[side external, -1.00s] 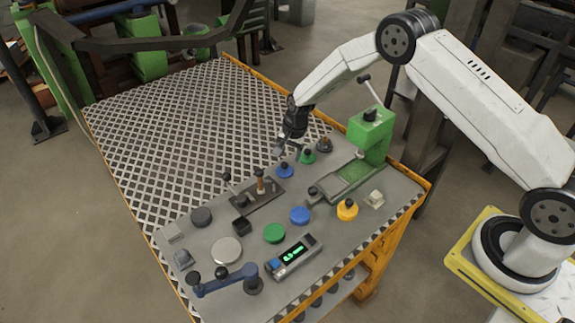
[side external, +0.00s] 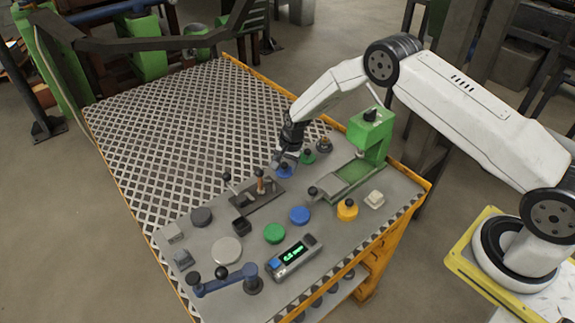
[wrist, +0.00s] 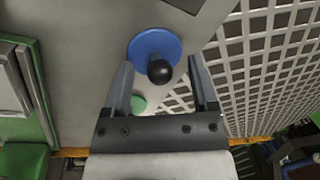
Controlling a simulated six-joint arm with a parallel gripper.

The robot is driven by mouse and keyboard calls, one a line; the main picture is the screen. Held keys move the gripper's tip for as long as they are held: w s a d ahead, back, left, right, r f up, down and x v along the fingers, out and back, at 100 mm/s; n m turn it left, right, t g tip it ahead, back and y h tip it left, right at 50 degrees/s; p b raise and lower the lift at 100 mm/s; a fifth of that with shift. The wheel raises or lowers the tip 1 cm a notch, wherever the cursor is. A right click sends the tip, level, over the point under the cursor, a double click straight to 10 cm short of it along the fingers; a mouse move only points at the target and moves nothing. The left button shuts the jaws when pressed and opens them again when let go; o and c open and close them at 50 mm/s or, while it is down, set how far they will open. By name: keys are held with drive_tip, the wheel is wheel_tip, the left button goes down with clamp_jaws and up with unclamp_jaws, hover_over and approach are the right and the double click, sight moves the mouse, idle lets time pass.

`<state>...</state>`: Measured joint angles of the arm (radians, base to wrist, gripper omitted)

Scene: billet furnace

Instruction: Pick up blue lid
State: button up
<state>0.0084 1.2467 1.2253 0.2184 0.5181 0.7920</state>
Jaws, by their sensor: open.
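The blue lid (side external: 284,173) is a small round disc with a black ball knob, lying on the grey bench top beside the mesh grating. In the wrist view the blue lid (wrist: 150,44) is upper centre, its knob between the fingertips in the picture. My gripper (side external: 281,158) is just above the lid in the side view, partly hiding it. In the wrist view my gripper (wrist: 160,75) is open, one finger on each side of the knob. Contact with the knob cannot be told.
A green knobbed lid (side external: 308,157) sits close on the right, and a green clamp stand (side external: 370,135) rises beyond it. A dark plate with upright posts (side external: 258,197) lies to the left. A blue disc without a knob (side external: 300,215) is nearer the front.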

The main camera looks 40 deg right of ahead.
clamp_jaws()
drive_tip(key=shift+r, duration=0.15)
idle(0.4)
drive_tip(key=shift+r, duration=0.9)
drive_tip(key=s+r, duration=1.1)
drive_tip(key=s, duration=0.3)
drive_tip(key=shift+d, duration=0.15)
